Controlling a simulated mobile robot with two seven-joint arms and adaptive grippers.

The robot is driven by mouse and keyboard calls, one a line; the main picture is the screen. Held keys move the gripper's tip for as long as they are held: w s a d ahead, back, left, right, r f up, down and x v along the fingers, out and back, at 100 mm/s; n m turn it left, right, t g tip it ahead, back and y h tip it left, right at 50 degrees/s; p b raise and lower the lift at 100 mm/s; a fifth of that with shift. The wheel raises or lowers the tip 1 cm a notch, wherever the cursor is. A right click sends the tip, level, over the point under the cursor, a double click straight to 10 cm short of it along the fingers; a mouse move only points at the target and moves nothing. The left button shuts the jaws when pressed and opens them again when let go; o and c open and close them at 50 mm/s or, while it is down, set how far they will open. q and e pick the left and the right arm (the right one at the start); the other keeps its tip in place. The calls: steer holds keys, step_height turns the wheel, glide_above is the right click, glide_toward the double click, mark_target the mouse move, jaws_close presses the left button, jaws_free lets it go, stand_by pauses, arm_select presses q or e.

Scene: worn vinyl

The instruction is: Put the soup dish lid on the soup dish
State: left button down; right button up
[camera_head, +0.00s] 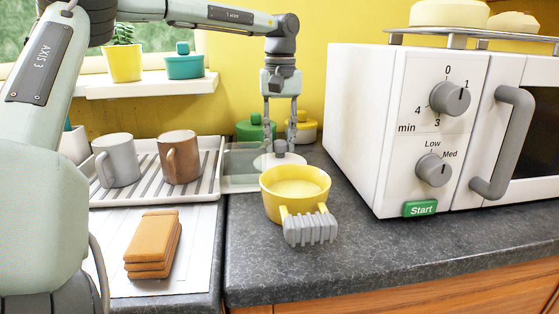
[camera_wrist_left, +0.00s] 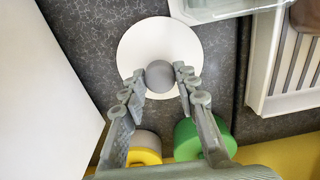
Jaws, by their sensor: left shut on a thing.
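The soup dish (camera_head: 296,205) is a yellow bowl with a ribbed grey handle; it stands upright and uncovered on the dark counter, left of the microwave. The soup dish lid (camera_head: 268,161) is a white disc with a round grey knob, just behind the dish; it also shows in the left wrist view (camera_wrist_left: 160,40). My left gripper (camera_head: 280,145) points down behind the dish, shut on the lid's knob, with its fingers (camera_wrist_left: 158,78) on either side of it. I cannot tell whether the lid touches the counter. My right gripper is out of view.
The white microwave (camera_head: 360,130) stands close on the right. A dish rack (camera_head: 205,187) with a grey mug (camera_head: 117,160) and a brown mug (camera_head: 180,157) is on the left. Green (camera_head: 250,128) and yellow (camera_head: 303,130) containers stand behind the gripper. Brown slices (camera_head: 153,245) lie front left.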

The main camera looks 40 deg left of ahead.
arm_select(q)
steer(key=shift+r, duration=0.45)
stand_by(0.5)
steer(key=shift+r, duration=1.65)
steer(key=shift+r, duration=0.1)
steer(key=shift+r, duration=3)
steer(key=s+d+f+b, duration=0.2)
steer(key=s+d+b, duration=0.2)
steer(key=s+d, duration=0.7)
steer(key=shift+s+d+f, duration=0.15)
steer(key=shift+d+f, duration=0.25)
steer(key=shift+d, duration=1.1)
steer(key=shift+f, duration=0.15)
